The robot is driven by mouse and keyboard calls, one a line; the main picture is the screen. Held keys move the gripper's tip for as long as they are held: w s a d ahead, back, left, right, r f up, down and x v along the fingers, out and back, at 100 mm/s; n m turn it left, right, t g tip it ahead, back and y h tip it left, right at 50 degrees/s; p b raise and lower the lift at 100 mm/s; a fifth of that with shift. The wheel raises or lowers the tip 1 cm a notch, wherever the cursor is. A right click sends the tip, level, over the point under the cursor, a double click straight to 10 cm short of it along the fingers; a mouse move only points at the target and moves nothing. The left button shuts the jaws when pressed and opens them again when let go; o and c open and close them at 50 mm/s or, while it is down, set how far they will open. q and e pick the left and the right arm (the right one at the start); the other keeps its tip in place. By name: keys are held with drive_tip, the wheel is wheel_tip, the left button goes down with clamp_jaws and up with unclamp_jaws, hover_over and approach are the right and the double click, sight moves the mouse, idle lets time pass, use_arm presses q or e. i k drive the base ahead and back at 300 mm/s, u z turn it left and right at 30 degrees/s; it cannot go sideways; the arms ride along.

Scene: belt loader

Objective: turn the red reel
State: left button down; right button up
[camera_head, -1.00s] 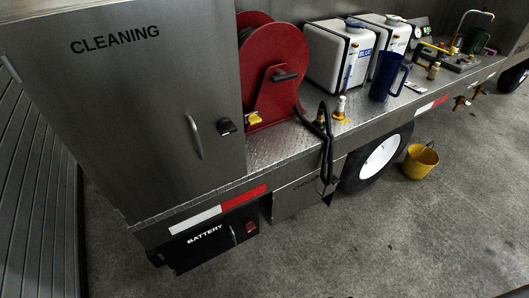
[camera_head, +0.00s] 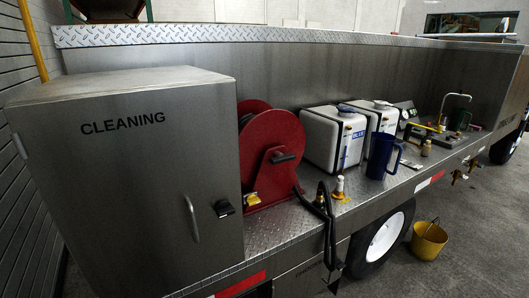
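The red reel (camera_head: 272,160) stands on the metal truck deck, just right of the grey cleaning cabinet. Its round red side plate faces partly toward me, and a dark crank handle (camera_head: 284,157) sticks out from it. A yellow part (camera_head: 251,199) sits low at the reel's left. The cabinet hides the reel's left side. Neither of my grippers shows in the head view.
The closed cleaning cabinet (camera_head: 120,190) fills the left. A black hose (camera_head: 327,225) hangs over the deck edge. White tanks (camera_head: 332,140), a blue jug (camera_head: 381,156) and a tap (camera_head: 457,97) stand to the right. A yellow bucket (camera_head: 429,240) is on the floor.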

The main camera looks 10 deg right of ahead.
sight(262, 127)
drive_tip(key=u, duration=0.05)
drive_tip(key=k, duration=1.25)
drive_tip(key=z, duration=0.65)
drive_tip(key=i, duration=1.2)
drive_tip(key=u, duration=0.8)
drive_tip(key=i, duration=0.55)
drive_tip(key=u, duration=0.55)
